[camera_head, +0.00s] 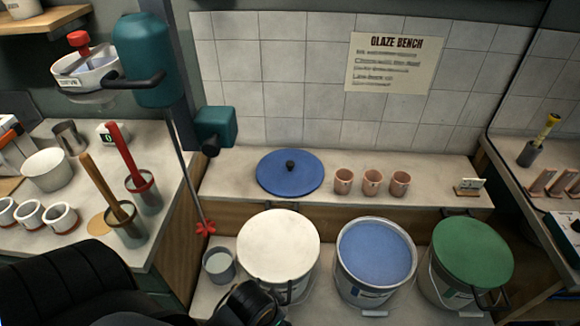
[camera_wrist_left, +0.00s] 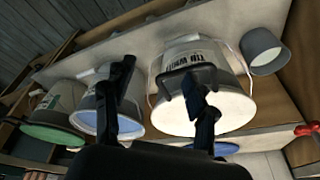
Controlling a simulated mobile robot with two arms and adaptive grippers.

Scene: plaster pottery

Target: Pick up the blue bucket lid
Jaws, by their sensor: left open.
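The blue bucket lid (camera_head: 290,180) is a round disc with a dark knob, lying flat on the ledge at the back. The open bucket of blue glaze (camera_head: 376,250) stands on the lower level in front, right of the white-topped bucket (camera_head: 278,247). My left gripper (camera_head: 262,300) is low in the head view, in front of the white-topped bucket and well short of the lid. In the left wrist view its two black fingers (camera_wrist_left: 163,85) are spread and empty, with the white-topped bucket (camera_wrist_left: 203,113) and blue bucket (camera_wrist_left: 97,108) beyond. My right gripper is not in view.
Three pink cups (camera_head: 372,182) stand right of the lid on the ledge. A green-lidded bucket (camera_head: 470,252) is at the right. A mixer (camera_head: 152,60) with a red-tipped shaft (camera_head: 206,228) stands left, above a small grey pail (camera_head: 219,265). Tool jars (camera_head: 128,222) occupy the left counter.

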